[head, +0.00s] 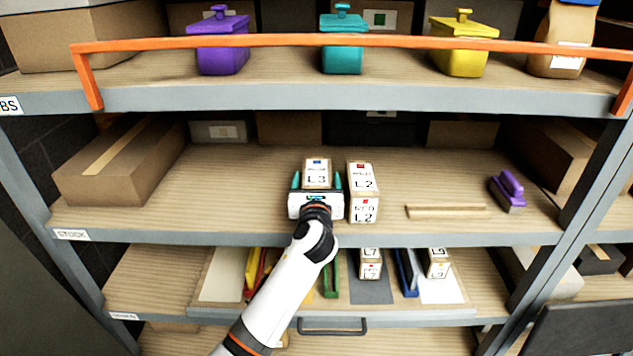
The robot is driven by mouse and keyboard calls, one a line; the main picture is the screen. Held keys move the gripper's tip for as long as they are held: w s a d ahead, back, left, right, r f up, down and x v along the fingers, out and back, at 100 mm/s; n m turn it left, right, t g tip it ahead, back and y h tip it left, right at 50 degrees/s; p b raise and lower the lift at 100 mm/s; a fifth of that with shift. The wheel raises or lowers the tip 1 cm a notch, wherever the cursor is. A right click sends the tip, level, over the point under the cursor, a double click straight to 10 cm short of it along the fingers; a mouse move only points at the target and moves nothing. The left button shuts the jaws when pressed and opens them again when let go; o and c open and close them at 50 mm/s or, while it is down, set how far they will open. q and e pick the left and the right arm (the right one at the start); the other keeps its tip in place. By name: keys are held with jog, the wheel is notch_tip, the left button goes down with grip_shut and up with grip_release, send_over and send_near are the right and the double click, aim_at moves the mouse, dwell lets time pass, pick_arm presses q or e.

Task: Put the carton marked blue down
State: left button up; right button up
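The carton marked blue (317,171) has a small blue square and "L3" on its top. It is on the middle shelf (230,190), its front hidden behind my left gripper (317,180). The teal fingers stand one on each side of the carton, with a thin gap showing on both sides, so the gripper looks open around it. I cannot see the carton's underside. A similar carton marked red, "L2" (363,178), stands close to its right. My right gripper is not in view.
A wooden stick (447,211) and a purple brush (509,190) lie to the right. A brown box (118,160) stands at the left. An orange rail (270,41) fronts the upper shelf with lidded containers. A lower drawer (330,312) holds panels and cartons.

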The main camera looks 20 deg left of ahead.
pick_arm(q)
jog(key=shift+o, duration=0.2)
jog(key=shift+s, duration=0.1)
jog(key=shift+s+d, duration=0.15)
jog(key=shift+s, duration=0.15)
jog(key=b+v, duration=0.1)
jog(key=v, duration=1)
jog(key=shift+s, duration=0.15)
